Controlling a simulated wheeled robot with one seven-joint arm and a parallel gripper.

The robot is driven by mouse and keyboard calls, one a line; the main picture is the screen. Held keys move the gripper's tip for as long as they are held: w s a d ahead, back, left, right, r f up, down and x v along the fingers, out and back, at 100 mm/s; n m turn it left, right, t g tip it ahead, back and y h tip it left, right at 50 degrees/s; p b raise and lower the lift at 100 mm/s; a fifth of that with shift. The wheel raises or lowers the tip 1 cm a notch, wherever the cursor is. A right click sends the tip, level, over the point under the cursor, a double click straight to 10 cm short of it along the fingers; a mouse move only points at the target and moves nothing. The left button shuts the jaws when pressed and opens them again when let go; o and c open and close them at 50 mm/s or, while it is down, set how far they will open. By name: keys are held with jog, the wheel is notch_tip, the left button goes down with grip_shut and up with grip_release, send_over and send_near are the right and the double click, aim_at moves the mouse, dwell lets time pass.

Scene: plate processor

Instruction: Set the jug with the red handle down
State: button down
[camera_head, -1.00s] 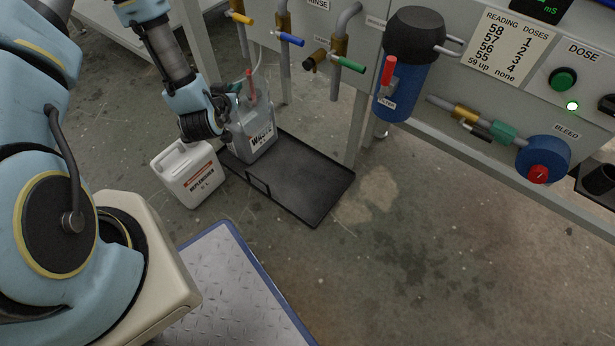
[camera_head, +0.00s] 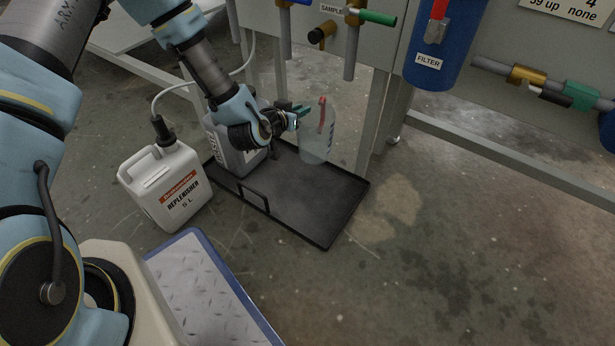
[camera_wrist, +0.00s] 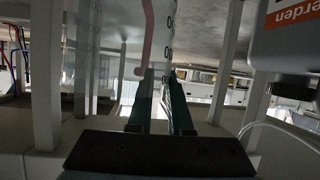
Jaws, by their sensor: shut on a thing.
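The jug (camera_head: 313,146) is clear and see-through, with a red handle (camera_head: 322,115). It appears upright at the back edge of the black tray (camera_head: 325,237); I cannot tell whether its base touches the tray. My gripper (camera_head: 301,114) is shut on the jug from its left side, near the upper part. In the wrist view the gripper (camera_wrist: 161,78) has its two fingers close together, with the pinkish handle (camera_wrist: 149,32) and clear wall of the jug just beyond. The exact contact is hidden.
A grey can (camera_head: 232,157) stands on the tray's left end, partly behind my gripper. A white replenisher can (camera_head: 165,190) with a hose stands on the floor to the left. Taps and the blue filter (camera_head: 445,45) hang above. The tray's front middle is bare.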

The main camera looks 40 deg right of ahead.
jog(key=m+g, duration=0.1)
jog(key=g, duration=0.1)
jog(key=m+g+p, duration=0.1)
jog(key=m+g, duration=0.1)
jog(key=shift+w+d+r+m+h, duration=0.2)
jog(key=shift+d+m+h, duration=0.1)
jog(key=shift+d+h, duration=0.1)
notch_tip(320, 180, down, 10)
jog(key=b, duration=0.5)
jog(key=shift+f, duration=0.1)
jog(key=shift+f, duration=0.15)
jog(key=c, duration=0.8)
grip_release()
jog(key=shift+c, duration=0.2)
